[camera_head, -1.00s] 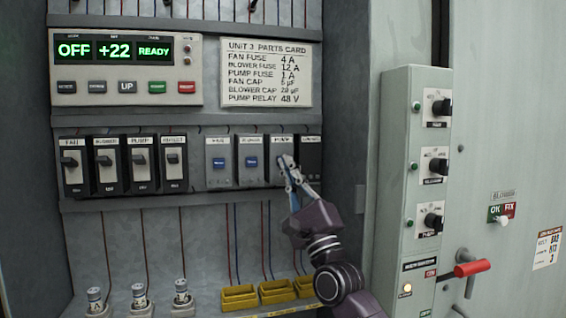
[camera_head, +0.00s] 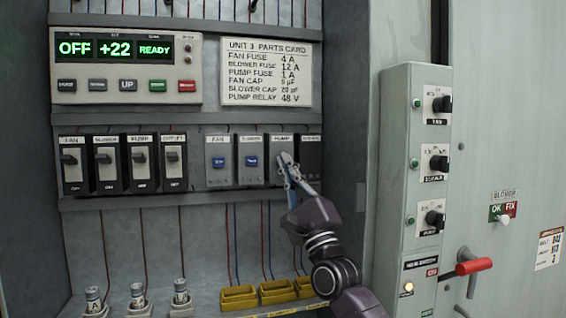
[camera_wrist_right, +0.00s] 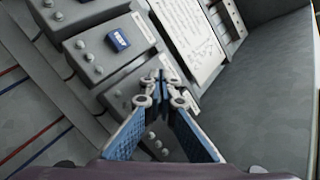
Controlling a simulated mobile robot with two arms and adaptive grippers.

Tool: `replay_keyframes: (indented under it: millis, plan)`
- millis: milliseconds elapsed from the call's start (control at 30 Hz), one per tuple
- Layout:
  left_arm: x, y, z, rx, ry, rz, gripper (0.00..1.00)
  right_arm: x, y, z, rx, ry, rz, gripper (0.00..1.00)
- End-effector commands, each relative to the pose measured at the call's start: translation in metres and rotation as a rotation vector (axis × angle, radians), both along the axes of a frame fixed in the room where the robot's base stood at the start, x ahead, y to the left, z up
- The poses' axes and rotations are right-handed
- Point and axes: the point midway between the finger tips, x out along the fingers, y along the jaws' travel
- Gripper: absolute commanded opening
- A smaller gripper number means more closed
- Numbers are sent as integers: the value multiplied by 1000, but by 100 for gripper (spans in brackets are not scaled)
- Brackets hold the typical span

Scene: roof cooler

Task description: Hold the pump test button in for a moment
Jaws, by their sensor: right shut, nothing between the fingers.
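The pump module (camera_head: 281,142) is the third in the row of grey modules with blue test buttons, and its label reads PUMP. Its button is hidden behind my right gripper (camera_head: 285,160). The gripper is shut, with its fingertips at the front of the pump module. In the right wrist view the closed fingertips (camera_wrist_right: 161,80) lie over the module face (camera_wrist_right: 122,95); whether they touch or press the button cannot be told. The neighbouring module's blue button (camera_wrist_right: 118,39) shows clear of the fingers. My left gripper is not in view.
The blower module (camera_head: 250,160) is close on the left and a dark module (camera_head: 311,155) close on the right. A display panel (camera_head: 125,68) reads OFF, +22, READY. Yellow bins (camera_head: 239,297) sit below. A grey switch box (camera_head: 411,180) stands to the right.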

Motion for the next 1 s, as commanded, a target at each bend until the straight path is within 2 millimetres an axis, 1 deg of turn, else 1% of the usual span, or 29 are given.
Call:
replay_keyframes:
  millis: [700, 1000]
  plan:
    - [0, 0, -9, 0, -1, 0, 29, 7, 2, -1, 1, 0, 1, 0]
    - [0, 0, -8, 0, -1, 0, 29, 7, 2, 0, 0, 1, -1, 0]
